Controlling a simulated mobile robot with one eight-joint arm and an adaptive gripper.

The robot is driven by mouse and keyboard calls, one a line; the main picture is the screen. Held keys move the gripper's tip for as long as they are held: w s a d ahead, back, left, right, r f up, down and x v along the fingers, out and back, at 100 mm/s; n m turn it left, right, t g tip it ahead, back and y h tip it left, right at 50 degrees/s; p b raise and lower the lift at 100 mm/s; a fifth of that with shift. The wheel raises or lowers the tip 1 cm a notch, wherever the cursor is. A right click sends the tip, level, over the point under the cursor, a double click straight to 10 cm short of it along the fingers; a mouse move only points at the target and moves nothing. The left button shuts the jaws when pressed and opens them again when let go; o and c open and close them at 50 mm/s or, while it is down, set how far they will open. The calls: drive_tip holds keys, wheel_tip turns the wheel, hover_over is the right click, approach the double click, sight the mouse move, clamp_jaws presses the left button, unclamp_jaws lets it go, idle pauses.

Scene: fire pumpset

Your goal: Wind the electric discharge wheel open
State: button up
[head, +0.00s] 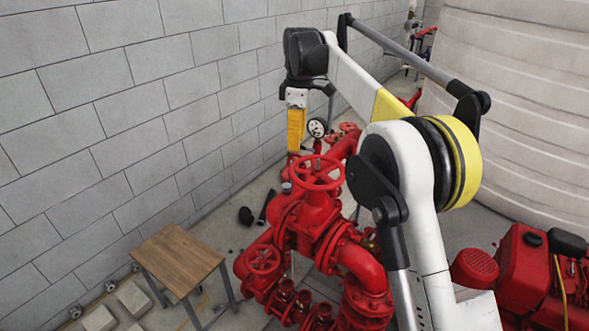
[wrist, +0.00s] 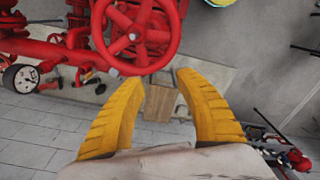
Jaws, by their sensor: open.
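A large red handwheel (head: 316,172) sits level on top of a red valve in the middle of the head view. No label shows which is the electric discharge wheel. My gripper (head: 296,150) hangs behind and above the large wheel, its yellow fingers partly overlapping in this view. In the wrist view, my gripper (wrist: 162,79) is open and empty, with a red handwheel (wrist: 133,36) just beyond the fingertips, above and left of them. I see no clear contact between fingers and wheel.
Red pipework (head: 362,262) surrounds the valve. A pressure gauge (head: 317,127) is close to my gripper. A grey block wall (head: 120,110) runs along the left, with a wooden table (head: 180,256) before it. A red engine (head: 525,280) and a pale tank (head: 510,110) stand on the right.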

sight(295, 174)
drive_tip(key=f+m+p, duration=0.1)
drive_tip(key=f+m, duration=0.2)
drive_tip(key=m, duration=0.1)
drive_tip(key=f+m+p, duration=0.1)
drive_tip(key=f+m, duration=0.3)
drive_tip(key=m, duration=0.1)
drive_tip(key=f+m+p, duration=0.1)
drive_tip(key=f+m, duration=0.3)
drive_tip(key=m, duration=0.1)
drive_tip(key=shift+s+a+f, duration=0.1)
drive_tip(key=shift+a+f, duration=0.05)
drive_tip(key=shift+a, duration=0.1)
clamp_jaws()
